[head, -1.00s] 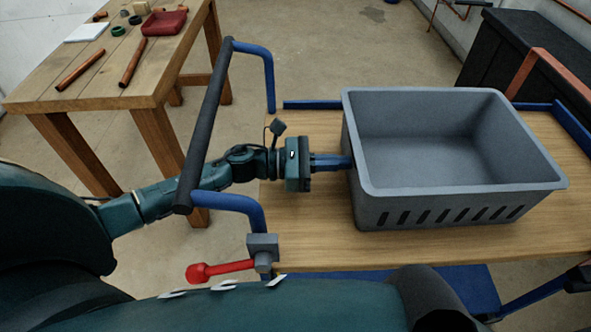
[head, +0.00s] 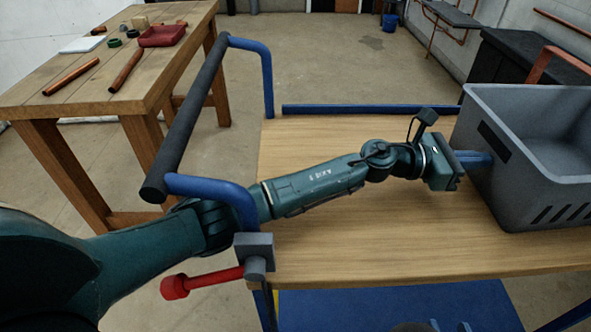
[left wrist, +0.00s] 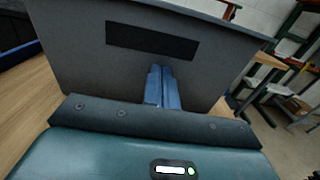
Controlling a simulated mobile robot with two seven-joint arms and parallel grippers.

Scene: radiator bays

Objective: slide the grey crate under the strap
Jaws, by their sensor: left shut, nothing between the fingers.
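The grey crate (head: 500,170) stands upright on the wooden cart top (head: 330,240), cut off by the right edge of the head view. The orange strap (head: 548,64) rises in a band behind the crate at the upper right; its far part is out of view. My left gripper (head: 487,159) is shut and empty, its blue fingertips at the crate's left wall, below the dark slot. In the left wrist view the closed fingers (left wrist: 163,86) point at the wall of the crate (left wrist: 95,70), and they appear to touch it. My right gripper is not in view.
A blue rail (head: 365,108) edges the cart's far side. A dark push handle (head: 190,120) and a red lever (head: 200,282) are at its left end. A workbench (head: 110,80) with pipes stands left.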

